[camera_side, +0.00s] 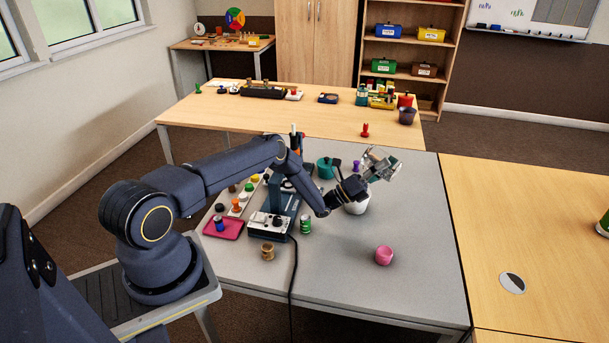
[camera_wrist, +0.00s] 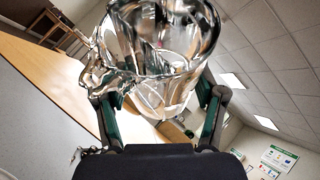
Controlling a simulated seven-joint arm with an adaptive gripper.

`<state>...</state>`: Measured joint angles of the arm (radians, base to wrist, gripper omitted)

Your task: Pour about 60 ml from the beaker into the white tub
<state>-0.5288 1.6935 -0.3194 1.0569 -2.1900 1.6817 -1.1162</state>
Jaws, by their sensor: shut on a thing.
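My gripper (camera_side: 371,176) is shut on a clear glass beaker (camera_side: 386,166) and holds it above the grey table. The beaker is tilted in the side view. In the wrist view the beaker (camera_wrist: 160,50) fills the top middle, with my gripper's green fingers (camera_wrist: 161,103) on either side of it. I cannot clearly tell how much liquid is in it. The white tub (camera_side: 359,207) stands on the table below and a little left of the beaker, partly hidden behind my gripper. The inside of the tub cannot be seen.
A pink round pot (camera_side: 384,255) stands in front of the tub. A green can (camera_side: 305,224), a wooden pot (camera_side: 267,252) and a white device (camera_side: 269,225) with a cable stand at left. A teal pot (camera_side: 326,168) is behind. The table's right front is clear.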

